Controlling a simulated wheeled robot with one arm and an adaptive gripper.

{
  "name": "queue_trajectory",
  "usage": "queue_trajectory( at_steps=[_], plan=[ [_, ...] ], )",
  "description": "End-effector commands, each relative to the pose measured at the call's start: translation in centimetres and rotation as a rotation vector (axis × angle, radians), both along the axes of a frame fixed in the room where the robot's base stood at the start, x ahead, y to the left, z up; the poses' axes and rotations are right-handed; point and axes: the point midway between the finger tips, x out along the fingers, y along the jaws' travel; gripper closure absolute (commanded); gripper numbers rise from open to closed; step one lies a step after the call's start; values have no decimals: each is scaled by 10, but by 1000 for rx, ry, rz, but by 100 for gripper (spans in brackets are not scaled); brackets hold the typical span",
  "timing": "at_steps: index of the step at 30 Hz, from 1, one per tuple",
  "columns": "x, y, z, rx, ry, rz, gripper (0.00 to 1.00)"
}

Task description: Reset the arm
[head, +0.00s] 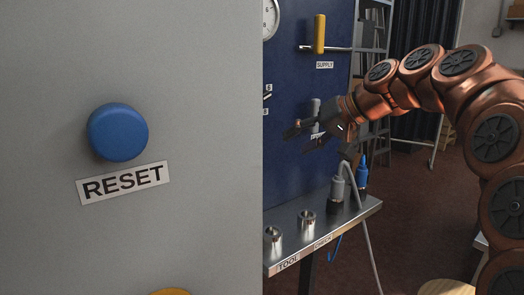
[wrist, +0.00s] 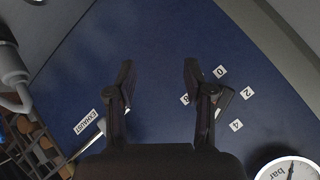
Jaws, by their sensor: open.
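My gripper (head: 310,132) is open and empty in front of a blue panel in the head view. In the wrist view my gripper (wrist: 158,75) shows two dark fingers spread apart with only the blue panel between them. My copper arm comes in from the right and reaches left. A round blue button (head: 118,132) above a "RESET" label (head: 123,183) is on a grey surface at the left of the head view, apart from my gripper.
The blue panel (head: 290,75) bears a yellow "SUPPLY" handle (head: 319,34) and a gauge (wrist: 289,172). An "EXHAUST" label (wrist: 87,122) shows in the wrist view. A metal shelf (head: 340,218) below holds a grey connector (head: 337,187), a blue connector (head: 362,174) and metal fittings. A cable hangs down.

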Motion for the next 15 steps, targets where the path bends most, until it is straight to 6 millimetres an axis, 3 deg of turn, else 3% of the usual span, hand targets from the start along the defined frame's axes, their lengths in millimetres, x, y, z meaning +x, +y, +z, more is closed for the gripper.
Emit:
queue_trajectory(
  at_steps=[7, 15],
  plan=[
    [-54, 14, -30, -107, 127, 13, 48],
    [-117, 13, -71, -240, 258, 14, 48]
  ],
)
